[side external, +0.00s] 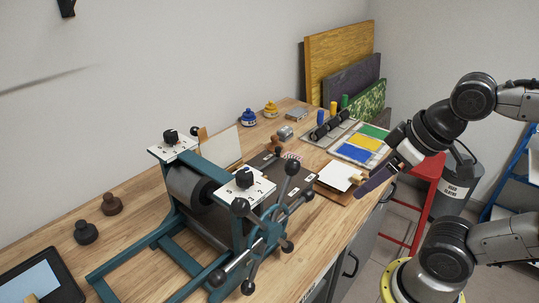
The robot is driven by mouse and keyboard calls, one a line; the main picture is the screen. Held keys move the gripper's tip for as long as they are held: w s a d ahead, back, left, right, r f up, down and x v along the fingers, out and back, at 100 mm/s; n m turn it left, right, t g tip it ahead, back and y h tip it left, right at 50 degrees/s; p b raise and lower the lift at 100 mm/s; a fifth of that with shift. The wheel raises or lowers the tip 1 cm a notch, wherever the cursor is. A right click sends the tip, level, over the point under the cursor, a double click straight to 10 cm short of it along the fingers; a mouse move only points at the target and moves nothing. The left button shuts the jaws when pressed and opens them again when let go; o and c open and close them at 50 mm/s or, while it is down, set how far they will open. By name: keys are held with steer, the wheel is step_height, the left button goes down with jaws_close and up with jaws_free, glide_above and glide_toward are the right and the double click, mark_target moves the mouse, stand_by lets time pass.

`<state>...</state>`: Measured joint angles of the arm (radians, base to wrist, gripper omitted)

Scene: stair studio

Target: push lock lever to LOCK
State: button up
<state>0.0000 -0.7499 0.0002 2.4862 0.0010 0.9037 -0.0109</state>
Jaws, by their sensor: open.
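The teal etching press (160,252) stands on the wooden bench, with a grey roller (188,188) and a spoked handwheel (265,235) with black knobs on its front side. My gripper (366,188) is at the right, over the bench's front edge, pointing down and left. It is open and apart from the press. Its fingers overlap in this view, and the gap between them is hidden.
White paper on a wooden board (340,176) lies close to my gripper. Ink slabs (362,143), a black brayer (331,126) and ink pots (249,117) stand farther back. A red stool (428,170) and bin (458,178) stand right.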

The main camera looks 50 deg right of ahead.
steer(key=shift+t, duration=0.4)
steer(key=w+r, duration=0.2)
steer(key=w, duration=0.1)
steer(key=w+r, duration=0.2)
steer(key=r, duration=0.1)
steer(key=w+r, duration=0.3)
steer(key=shift+w+d, duration=0.35)
steer(key=c, duration=0.9)
steer(key=shift+m, duration=0.3)
steer(key=w, duration=0.2)
steer(key=w+d+r, duration=0.1)
steer(key=w, duration=0.2)
steer(key=w+r, duration=0.1)
steer(key=w, duration=0.2)
steer(key=shift+w+d+r, duration=0.15)
steer(key=shift+w+d, duration=0.05)
steer(key=shift+d, duration=0.2)
jaws_close()
steer(key=w+d+f+g, duration=0.1)
steer(key=w+d+f, duration=0.3)
steer(key=w, duration=0.3)
steer(key=w+d+f+m+g, duration=0.1)
steer(key=w+d+f, duration=0.3)
steer(key=w+f, duration=0.2)
steer(key=shift+w+d+g+h, duration=0.2)
steer(key=shift+w+g+h, duration=0.1)
steer(key=shift+w, duration=0.95)
